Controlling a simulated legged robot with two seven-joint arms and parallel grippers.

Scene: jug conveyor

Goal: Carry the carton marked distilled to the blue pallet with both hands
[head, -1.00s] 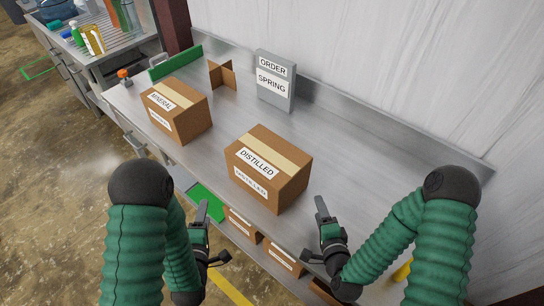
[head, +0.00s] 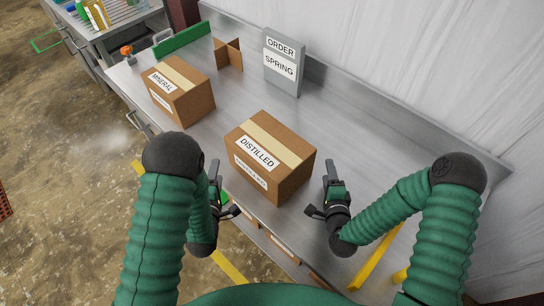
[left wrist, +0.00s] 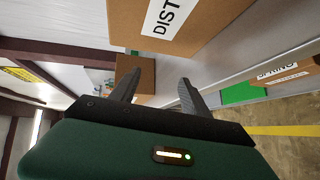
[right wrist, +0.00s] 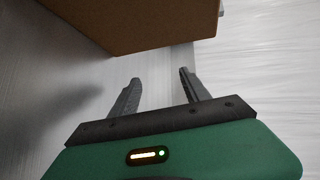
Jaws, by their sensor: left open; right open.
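The carton marked distilled (head: 268,158) sits on the steel bench near its front edge. It shows close up in the left wrist view (left wrist: 200,22) and in the right wrist view (right wrist: 140,22). My left gripper (head: 213,178) is open and empty, just left of the carton and apart from it. Its fingers also show in the left wrist view (left wrist: 158,92). My right gripper (head: 332,180) is open and empty, just right of the carton, with a small gap. Its fingers show in the right wrist view (right wrist: 158,90). I cannot make out a blue pallet in any view.
A carton marked mineral (head: 178,92) stands to the left on the bench (head: 370,140). Behind are a grey sign reading order spring (head: 284,64), a cardboard divider (head: 228,54) and a green strip (head: 182,40). More cartons (head: 284,250) sit below the bench front.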

